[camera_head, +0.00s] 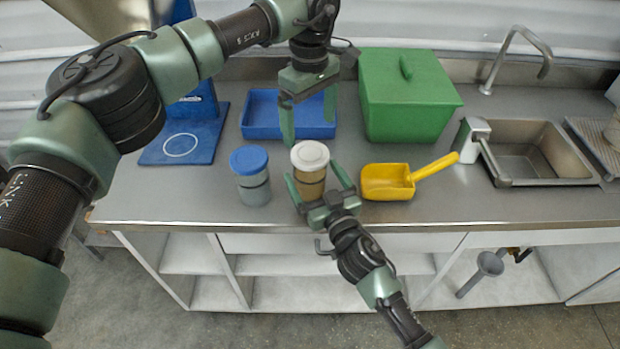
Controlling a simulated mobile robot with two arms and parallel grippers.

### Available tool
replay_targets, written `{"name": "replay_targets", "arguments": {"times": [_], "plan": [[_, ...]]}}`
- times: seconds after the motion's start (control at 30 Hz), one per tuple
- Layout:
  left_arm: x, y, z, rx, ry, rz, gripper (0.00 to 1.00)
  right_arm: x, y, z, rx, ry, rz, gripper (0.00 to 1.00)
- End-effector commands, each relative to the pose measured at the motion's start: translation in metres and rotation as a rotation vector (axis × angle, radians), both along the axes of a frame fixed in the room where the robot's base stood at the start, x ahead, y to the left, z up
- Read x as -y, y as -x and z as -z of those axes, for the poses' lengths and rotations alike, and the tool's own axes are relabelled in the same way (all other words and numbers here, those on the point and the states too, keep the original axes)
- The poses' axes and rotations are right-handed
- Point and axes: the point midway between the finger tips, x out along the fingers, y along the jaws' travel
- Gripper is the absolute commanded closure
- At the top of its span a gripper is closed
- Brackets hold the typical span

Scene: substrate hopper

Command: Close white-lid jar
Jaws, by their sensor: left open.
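The jar with brown contents (310,182) stands upright near the counter's front edge. Its white lid (310,155) sits level on its top; I cannot tell whether it is tightened. My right gripper (315,174) comes from the front, with its open fingers on either side of the jar and a visible gap on the right. My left gripper (308,130) points down from above, open and empty, with its fingers above and just behind the white lid in the picture. I see no clear contact between it and the lid.
A blue-lid jar (250,175) stands close on the left. A yellow scoop (388,184) lies on the right. Behind are a blue tray (262,117), a green lidded box (405,100) and a blue stand (185,140). A sink (530,150) is at right.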

Motion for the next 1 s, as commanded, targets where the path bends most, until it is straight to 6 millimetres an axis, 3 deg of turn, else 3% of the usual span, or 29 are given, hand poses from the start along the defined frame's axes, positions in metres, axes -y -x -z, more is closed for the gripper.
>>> {"name": "replay_targets", "arguments": {"times": [0.2,0.53,0.57,0.87,0.9,1.0], "plan": [[0.000,0.000,0.000,0.000,0.000,0.000,0.05,-0.008,-0.019,0.000,0.000,0.000,-0.001,0.05],[0.000,0.000,0.000,0.000,0.000,0.000,0.05,-0.009,-0.022,0.000,0.000,-0.001,-0.001,0.05],[0.000,0.000,0.000,0.000,0.000,0.000,0.05,-0.009,-0.022,0.000,0.000,-0.001,-0.001,0.10],[0.000,0.000,0.000,0.000,0.000,0.000,0.05,-0.009,-0.021,0.000,0.000,-0.001,-0.001,0.94],[0.000,0.000,0.000,0.000,0.000,0.000,0.05,-0.009,-0.021,0.000,-0.001,-0.001,-0.001,1.00],[0.000,0.000,0.000,0.000,0.000,-0.011,0.05,-0.009,-0.021,0.000,-0.001,-0.001,-0.001,1.00]]}}
